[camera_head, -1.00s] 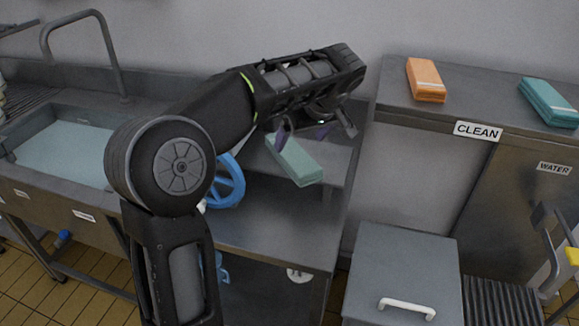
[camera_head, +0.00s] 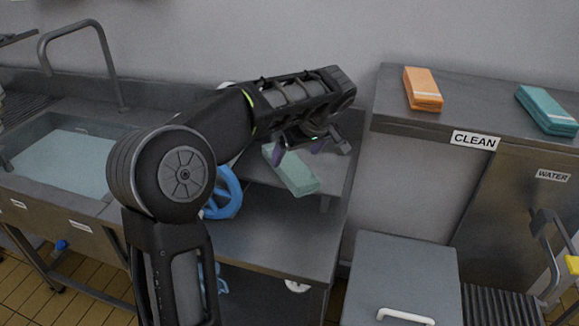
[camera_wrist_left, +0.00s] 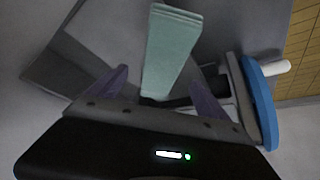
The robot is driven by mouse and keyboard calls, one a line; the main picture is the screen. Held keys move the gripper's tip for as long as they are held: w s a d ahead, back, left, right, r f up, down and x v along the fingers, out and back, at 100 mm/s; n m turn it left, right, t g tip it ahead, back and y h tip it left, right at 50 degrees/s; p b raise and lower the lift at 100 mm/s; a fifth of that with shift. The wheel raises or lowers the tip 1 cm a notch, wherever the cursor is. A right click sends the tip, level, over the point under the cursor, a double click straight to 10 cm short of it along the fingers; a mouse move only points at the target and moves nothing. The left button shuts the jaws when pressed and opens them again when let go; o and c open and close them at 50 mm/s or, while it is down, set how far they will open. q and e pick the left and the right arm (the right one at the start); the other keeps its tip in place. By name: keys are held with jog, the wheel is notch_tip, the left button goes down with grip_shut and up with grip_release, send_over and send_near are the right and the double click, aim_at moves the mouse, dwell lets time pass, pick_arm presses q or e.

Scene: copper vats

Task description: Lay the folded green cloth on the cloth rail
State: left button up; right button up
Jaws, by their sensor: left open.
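The folded green cloth (camera_head: 296,174) is a pale green slab on a raised grey shelf (camera_head: 341,160) in the middle of the head view. Its near end reaches the shelf's front edge. My left gripper (camera_head: 299,150) is open above its far end. In the left wrist view the cloth (camera_wrist_left: 171,50) runs between the two purple fingers (camera_wrist_left: 158,95), with gaps to both. I cannot tell whether a finger touches it. I cannot clearly pick out a cloth rail. My right gripper is not in view.
A blue wheel (camera_head: 224,194) stands left of the cloth. A sink (camera_head: 60,158) is at the left. The CLEAN shelf (camera_head: 400,124) at the right holds an orange cloth (camera_head: 423,88) and a teal cloth (camera_head: 547,108). A lidded grey bin (camera_head: 405,270) stands below.

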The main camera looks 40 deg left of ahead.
aim_at(290, 162)
pick_arm(q)
jog(key=shift+a+f, duration=0.3)
jog(key=shift+f, duration=0.15)
jog(key=p+x, duration=0.1)
jog(key=x, duration=0.3)
jog(key=c, duration=1.9)
jog(key=shift+c, duration=0.2)
jog(key=shift+w+r, duration=0.1)
jog(key=shift+r, duration=0.05)
